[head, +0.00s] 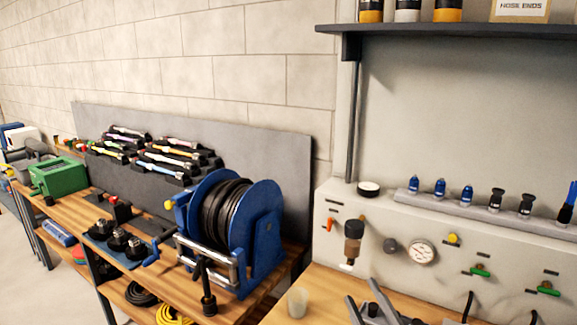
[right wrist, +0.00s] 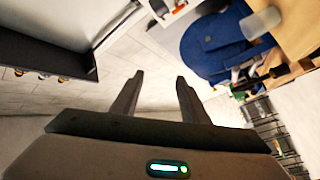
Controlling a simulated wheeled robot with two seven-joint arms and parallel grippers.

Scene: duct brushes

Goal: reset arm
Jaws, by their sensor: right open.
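My right gripper (head: 361,288) shows at the bottom edge of the head view, over the wooden bench in front of the grey panel. Its two dark fingers stand apart with nothing between them. In the right wrist view the fingers (right wrist: 160,76) are also spread and empty, with the block wall behind them. My left gripper is not in view. A translucent cup (head: 298,302) stands on the bench to the left of the right gripper, apart from it.
A blue hose reel (head: 262,225) with black hose stands left of the gripper. The grey panel (head: 385,215) carries a gauge (head: 422,252), valves and a rail of fittings (head: 465,207). A dark shelf (head: 450,29) hangs above. Brushes (head: 170,160) lie in racks further left.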

